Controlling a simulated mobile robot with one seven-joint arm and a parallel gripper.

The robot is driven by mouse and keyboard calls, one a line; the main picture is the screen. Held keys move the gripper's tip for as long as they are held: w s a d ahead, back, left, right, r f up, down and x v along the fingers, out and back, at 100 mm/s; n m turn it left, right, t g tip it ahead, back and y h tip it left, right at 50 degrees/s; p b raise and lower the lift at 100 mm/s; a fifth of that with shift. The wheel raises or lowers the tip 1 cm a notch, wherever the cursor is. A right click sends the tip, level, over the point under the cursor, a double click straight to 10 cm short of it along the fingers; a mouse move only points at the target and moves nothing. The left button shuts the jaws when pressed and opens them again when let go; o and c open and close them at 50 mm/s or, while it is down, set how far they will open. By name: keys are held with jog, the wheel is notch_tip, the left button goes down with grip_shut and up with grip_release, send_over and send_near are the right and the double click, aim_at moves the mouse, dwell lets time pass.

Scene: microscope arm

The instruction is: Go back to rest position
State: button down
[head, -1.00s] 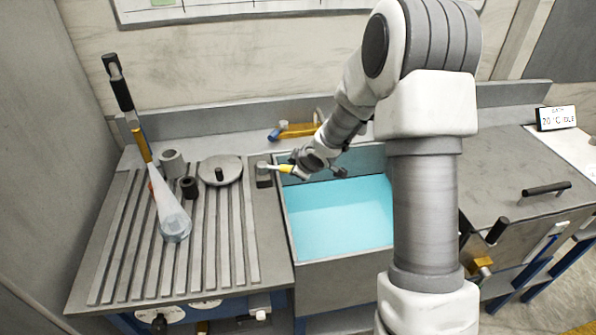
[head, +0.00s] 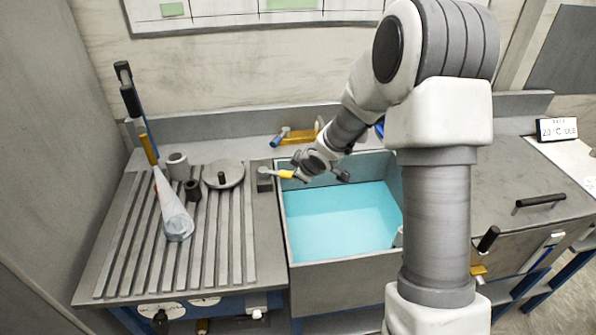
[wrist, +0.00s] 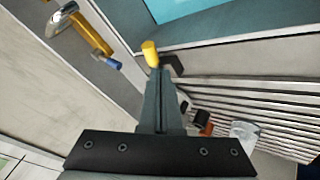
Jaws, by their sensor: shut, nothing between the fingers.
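My gripper (wrist: 157,75) is shut, its dark fingers together and empty in the wrist view. In the head view my gripper (head: 299,173) is over the left rim of the sink, close to the yellow-ended lever (head: 286,174). The lever is attached to a small dark block beside the sink. In the wrist view the lever's yellow end (wrist: 150,52) shows just past the fingertips. I cannot tell whether they touch. My arm reaches in from the right over the basin.
The sink (head: 330,277) holds turquoise liquid. On the ridged drainboard (head: 110,275) at left stand a clear cone (head: 173,212), a round lid (head: 222,172) and small cylinders. A yellow fixture (head: 298,137) is behind the sink. A lidded counter (head: 500,190) and display (head: 557,128) are at right.

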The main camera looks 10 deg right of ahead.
jog(key=s+d+r+m+h, duration=0.2)
jog(key=s+d+r+m, duration=0.1)
jog(key=s+r, duration=0.4)
jog(key=s+d+r+m+h, duration=0.25)
jog(key=s+r, duration=0.25)
jog(key=r, duration=0.4)
jog(key=s+r+m+g+y, duration=0.1)
jog(key=s+r+m, duration=0.1)
jog(key=s, duration=0.9)
jog(key=s+a+r+m+g+y, duration=0.1)
jog(key=s+m, duration=0.3)
jog(key=s, duration=0.7)
jog(key=shift+s+a+r, duration=0.25)
jog(key=shift+a+r, duration=0.05)
jog(key=shift+r, duration=0.6)
